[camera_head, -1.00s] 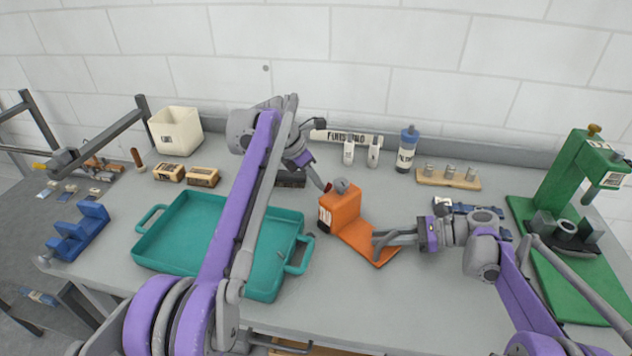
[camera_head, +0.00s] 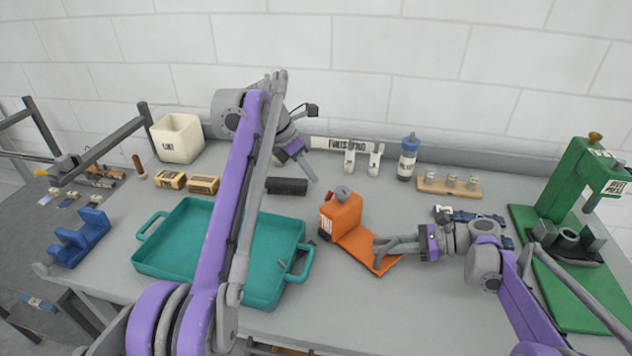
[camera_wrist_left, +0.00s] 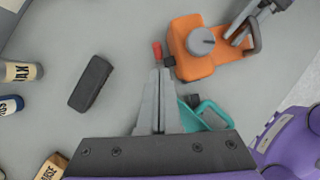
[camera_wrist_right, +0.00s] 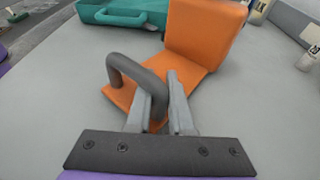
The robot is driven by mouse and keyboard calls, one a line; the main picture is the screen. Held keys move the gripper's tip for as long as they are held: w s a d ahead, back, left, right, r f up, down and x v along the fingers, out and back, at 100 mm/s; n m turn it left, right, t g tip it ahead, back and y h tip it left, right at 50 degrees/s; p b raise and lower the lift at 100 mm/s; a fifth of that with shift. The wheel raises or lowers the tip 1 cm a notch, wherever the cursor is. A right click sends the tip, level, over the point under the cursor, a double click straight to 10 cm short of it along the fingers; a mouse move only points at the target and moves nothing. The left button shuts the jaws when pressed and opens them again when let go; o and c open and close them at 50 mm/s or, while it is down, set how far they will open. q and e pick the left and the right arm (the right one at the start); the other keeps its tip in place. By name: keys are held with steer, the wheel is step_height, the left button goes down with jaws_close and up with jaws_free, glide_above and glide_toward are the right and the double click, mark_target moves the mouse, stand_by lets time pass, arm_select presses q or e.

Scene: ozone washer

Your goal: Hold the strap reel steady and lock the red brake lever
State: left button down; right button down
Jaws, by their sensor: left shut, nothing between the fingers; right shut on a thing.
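The orange strap reel (camera_head: 342,213) stands on the bench with a grey knob on top and an orange base plate; it also shows in the left wrist view (camera_wrist_left: 192,62). Its short red brake lever (camera_wrist_left: 157,49) sticks out beside the body in the left wrist view; I cannot make it out in the head view. My left gripper (camera_head: 314,179) is shut and empty, above and left of the reel; in the left wrist view its fingertips (camera_wrist_left: 160,72) appear close to the lever, with contact unclear. My right gripper (camera_head: 379,245) is shut on the reel's grey bar handle (camera_wrist_right: 138,72).
A teal tray (camera_head: 148,262) lies left of the reel, with a black block (camera_head: 287,186) behind. Bottles, including a blue-capped one (camera_head: 408,160), stand along the back. A green press (camera_head: 560,185) stands at right. The front middle of the bench is clear.

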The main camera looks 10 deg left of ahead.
arm_select(q)
steer(key=shift+v, duration=1.45)
arm_select(e)
steer(key=c, duration=0.7)
jaws_free()
